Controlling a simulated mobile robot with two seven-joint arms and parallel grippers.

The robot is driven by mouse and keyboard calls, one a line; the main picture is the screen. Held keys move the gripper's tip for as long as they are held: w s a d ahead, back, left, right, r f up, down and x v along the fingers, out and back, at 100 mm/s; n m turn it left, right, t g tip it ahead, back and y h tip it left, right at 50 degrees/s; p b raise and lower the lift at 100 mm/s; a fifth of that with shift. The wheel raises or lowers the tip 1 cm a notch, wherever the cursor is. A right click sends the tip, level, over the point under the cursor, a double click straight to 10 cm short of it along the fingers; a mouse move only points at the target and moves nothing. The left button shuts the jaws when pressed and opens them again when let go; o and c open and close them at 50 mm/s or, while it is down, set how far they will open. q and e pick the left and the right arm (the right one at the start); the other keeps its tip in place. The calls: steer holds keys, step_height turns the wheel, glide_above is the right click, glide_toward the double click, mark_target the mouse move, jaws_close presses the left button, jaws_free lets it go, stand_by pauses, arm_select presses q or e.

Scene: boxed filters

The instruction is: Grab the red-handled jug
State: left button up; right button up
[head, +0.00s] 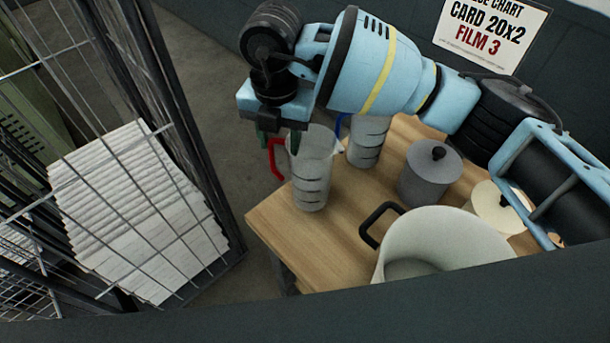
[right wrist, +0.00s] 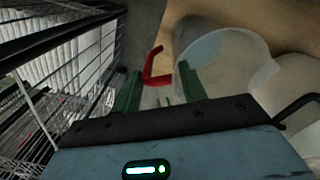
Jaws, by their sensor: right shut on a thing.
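The red-handled jug (head: 314,178) is a grey, translucent measuring jug with dark level marks. It stands upright at the left end of the wooden table (head: 272,222), its red handle facing left. My right gripper (head: 279,142) is over its rim and handle from above, with green fingers, and is shut on the jug. In the right wrist view, the red handle (right wrist: 155,68) shows between the two fingers (right wrist: 160,92), and the jug's round mouth (right wrist: 215,62) is at the right finger. My left gripper is not in view.
A similar jug with a blue handle (head: 367,140) stands close behind to the right. A grey lidded canister (head: 430,175), a cream lidded pot (head: 493,208) and a large white pot (head: 440,240) fill the table's right. A wire cage (head: 215,175) with stacked white filters stands at left.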

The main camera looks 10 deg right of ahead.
jaws_close()
